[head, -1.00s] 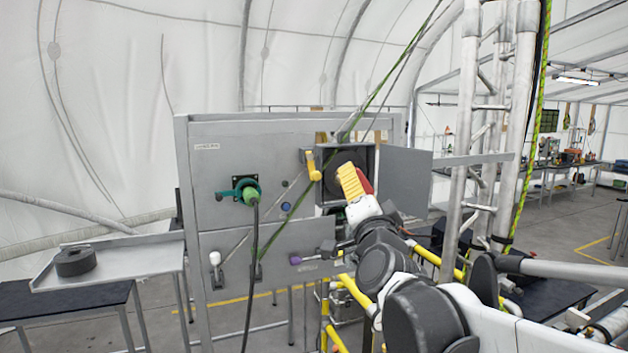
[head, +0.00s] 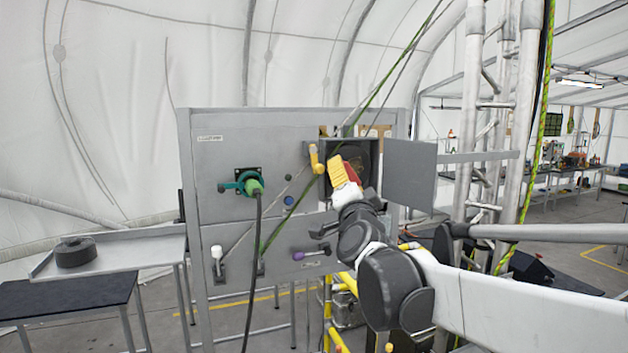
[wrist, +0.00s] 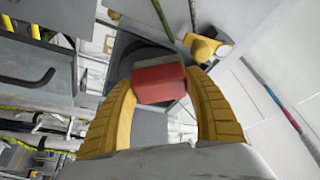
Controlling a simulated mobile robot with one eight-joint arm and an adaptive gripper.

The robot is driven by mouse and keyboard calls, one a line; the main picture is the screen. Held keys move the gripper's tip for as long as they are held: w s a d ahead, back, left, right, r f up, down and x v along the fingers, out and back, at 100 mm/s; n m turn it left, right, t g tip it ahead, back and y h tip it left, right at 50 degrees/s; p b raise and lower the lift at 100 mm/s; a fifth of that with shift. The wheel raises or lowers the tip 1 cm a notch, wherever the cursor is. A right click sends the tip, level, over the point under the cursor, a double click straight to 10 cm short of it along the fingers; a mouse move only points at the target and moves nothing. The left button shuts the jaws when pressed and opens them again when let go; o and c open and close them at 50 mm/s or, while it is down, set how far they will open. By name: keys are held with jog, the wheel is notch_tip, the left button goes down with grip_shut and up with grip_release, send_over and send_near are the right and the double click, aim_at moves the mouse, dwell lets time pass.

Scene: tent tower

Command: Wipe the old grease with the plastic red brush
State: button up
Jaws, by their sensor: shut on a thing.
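My gripper (wrist: 160,108), with yellow ribbed fingers, is shut on the red brush (wrist: 160,82). In the wrist view the brush shows as a red block with a greyish strip along its far edge. In the head view my gripper (head: 338,168) is at the open compartment (head: 367,158) in the grey panel, with a bit of the red brush (head: 351,173) showing at its right side. The compartment has a dark round part inside. I cannot make out the grease, nor whether the brush touches anything.
The grey panel (head: 240,160) carries a yellow handle (head: 316,158) left of the opening, a green connector (head: 254,187) with a black cable, and a purple-ended lever (head: 310,254). The compartment's door (head: 410,171) stands open to the right. A dark roll (head: 76,252) lies on the left shelf.

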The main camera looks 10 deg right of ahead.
jog(key=shift+w, duration=0.35)
dwell(0.4)
jog(key=shift+w+d, duration=0.15)
jog(key=shift+d, duration=0.85)
jog(key=shift+w+d, duration=0.1)
jog(key=shift+d, duration=0.9)
jog(key=shift+w+d+b, duration=0.2)
jog(key=shift+w+d, duration=0.05)
jog(key=shift+d, duration=0.65)
jog(key=shift+w+d+b, duration=0.15)
jog(key=shift+w+d, duration=0.1)
jog(key=shift+d, duration=0.6)
jog(key=shift+a, duration=0.1)
